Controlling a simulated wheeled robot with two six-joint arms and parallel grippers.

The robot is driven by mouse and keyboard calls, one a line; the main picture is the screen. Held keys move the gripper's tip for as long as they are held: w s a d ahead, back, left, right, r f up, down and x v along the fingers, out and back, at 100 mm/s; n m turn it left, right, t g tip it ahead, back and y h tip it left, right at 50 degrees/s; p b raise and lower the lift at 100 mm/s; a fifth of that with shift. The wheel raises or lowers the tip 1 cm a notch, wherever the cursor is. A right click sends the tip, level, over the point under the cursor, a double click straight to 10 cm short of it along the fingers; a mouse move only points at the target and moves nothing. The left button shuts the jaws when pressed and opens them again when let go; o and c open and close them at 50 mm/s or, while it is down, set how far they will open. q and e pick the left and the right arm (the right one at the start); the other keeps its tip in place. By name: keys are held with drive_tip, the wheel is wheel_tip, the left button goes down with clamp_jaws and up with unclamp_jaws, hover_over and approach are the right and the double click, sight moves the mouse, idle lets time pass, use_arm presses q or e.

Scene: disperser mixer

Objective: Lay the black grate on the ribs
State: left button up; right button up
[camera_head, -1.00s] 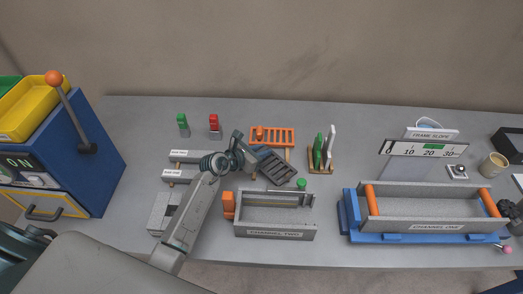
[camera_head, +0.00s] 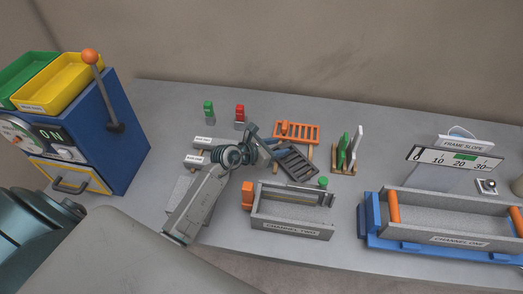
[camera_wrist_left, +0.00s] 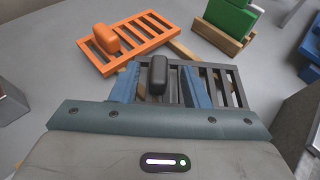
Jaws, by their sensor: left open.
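The black grate (camera_head: 298,163) is a dark slotted plate beside the orange grate on the table. In the left wrist view the black grate (camera_wrist_left: 228,82) has a dark upright handle (camera_wrist_left: 158,75). My left gripper (camera_head: 270,147) is at the grate. Its two blue fingers (camera_wrist_left: 160,88) are open, one on each side of the handle, with gaps visible. Part of the grate is hidden behind the gripper. I cannot make out which surfaces are the ribs; the grey channel two trough (camera_head: 292,228) stands open in front of the grate. My right gripper is not in view.
The orange grate (camera_head: 298,132) lies just behind, on wooden rails. A wooden rack (camera_head: 344,170) with green and white plates stands to the right. Channel one (camera_head: 450,215) is at the far right. A blue control box (camera_head: 110,140) is at the left.

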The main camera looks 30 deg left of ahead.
use_arm(q)
drive_tip(key=b+v, duration=0.1)
drive_tip(key=v, duration=0.6)
drive_tip(key=shift+f, duration=0.15)
drive_tip(key=shift+s+a+r, duration=0.2)
drive_tip(key=shift+s+r, duration=0.2)
drive_tip(key=shift+s, duration=0.15)
